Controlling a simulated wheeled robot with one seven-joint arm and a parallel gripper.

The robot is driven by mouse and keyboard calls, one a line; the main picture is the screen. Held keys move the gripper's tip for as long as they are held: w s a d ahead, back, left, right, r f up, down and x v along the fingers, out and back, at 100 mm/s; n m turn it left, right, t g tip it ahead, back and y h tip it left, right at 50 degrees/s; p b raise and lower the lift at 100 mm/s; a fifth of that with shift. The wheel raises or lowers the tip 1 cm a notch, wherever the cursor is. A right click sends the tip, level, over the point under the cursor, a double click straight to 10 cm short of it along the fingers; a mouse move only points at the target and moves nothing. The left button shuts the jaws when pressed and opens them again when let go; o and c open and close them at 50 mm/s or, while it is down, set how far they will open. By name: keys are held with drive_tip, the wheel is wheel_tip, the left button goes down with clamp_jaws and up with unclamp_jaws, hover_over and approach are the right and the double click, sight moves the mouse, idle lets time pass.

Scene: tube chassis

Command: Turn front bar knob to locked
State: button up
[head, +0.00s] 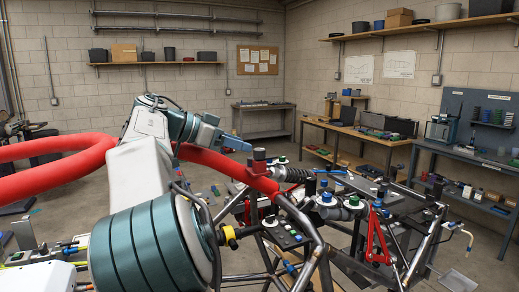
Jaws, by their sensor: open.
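The tube chassis (313,240) stands at the centre right, with bare metal tubes and red padded bars. A dark block-like fitting (260,156) sits at the end of the red bar. I cannot tell which is the front bar knob, or its setting. My gripper (237,142), seen as a blue tip, is open above the red bar, left of the dark fitting and apart from the blue-topped knobs. Its fingers are hardly distinguishable.
A thick red padded bar (60,180) bends in from the left, passing behind my arm. A grey workbench (478,165) stands at the right and a wooden bench (360,132) at the back.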

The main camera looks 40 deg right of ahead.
sight(258, 149)
drive_tip(key=x, duration=0.7)
drive_tip(key=shift+s+p, duration=0.1)
drive_tip(key=shift+p, duration=0.3)
drive_tip(key=c, duration=1)
